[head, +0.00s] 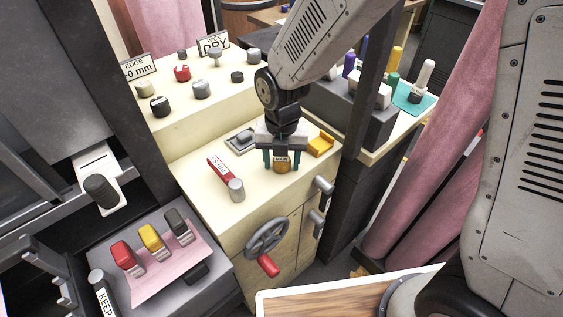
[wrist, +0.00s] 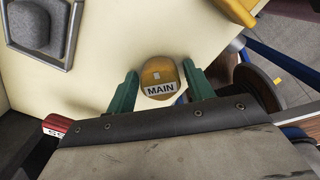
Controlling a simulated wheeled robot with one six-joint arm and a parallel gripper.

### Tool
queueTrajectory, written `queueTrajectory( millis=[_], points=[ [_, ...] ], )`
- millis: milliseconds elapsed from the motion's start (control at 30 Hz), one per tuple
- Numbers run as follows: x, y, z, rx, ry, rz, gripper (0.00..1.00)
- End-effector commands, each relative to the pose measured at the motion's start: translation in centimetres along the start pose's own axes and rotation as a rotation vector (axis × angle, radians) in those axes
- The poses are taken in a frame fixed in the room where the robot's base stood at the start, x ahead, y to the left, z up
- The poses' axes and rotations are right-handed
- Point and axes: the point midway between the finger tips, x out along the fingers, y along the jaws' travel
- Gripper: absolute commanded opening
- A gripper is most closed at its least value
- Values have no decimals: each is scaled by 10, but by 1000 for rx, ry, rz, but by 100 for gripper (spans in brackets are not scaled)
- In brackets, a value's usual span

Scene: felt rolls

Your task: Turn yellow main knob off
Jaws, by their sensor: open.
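The yellow main knob (wrist: 158,73) stands on the cream cabinet top and carries a white label reading MAIN. In the head view the knob (head: 282,163) shows low between my fingers. My gripper (head: 282,158) is open above the cabinet, pointing down, with one green finger on each side of the knob. In the wrist view my gripper (wrist: 160,88) has its fingers left and right of the knob. A gap shows on the left; whether the right finger touches it I cannot tell.
A red-handled lever (head: 220,171) with a grey cylinder lies left of the knob. A yellow bracket (head: 320,146) is close on the right, and a grey rocker in a frame (head: 241,140) is behind. A handwheel (head: 267,240) is on the cabinet front. A dark post stands to the right.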

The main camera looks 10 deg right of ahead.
Motion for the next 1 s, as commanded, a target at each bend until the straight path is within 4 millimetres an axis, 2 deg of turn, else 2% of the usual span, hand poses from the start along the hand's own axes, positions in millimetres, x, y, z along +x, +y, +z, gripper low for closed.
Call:
queueTrajectory(
  millis=[300,600,700,1000],
  points=[
    [0,0,0,29,0,0,53],
    [0,0,0,433,0,0,53],
    [0,0,0,507,0,0,53],
    [0,0,0,527,0,0,53]
  ],
)
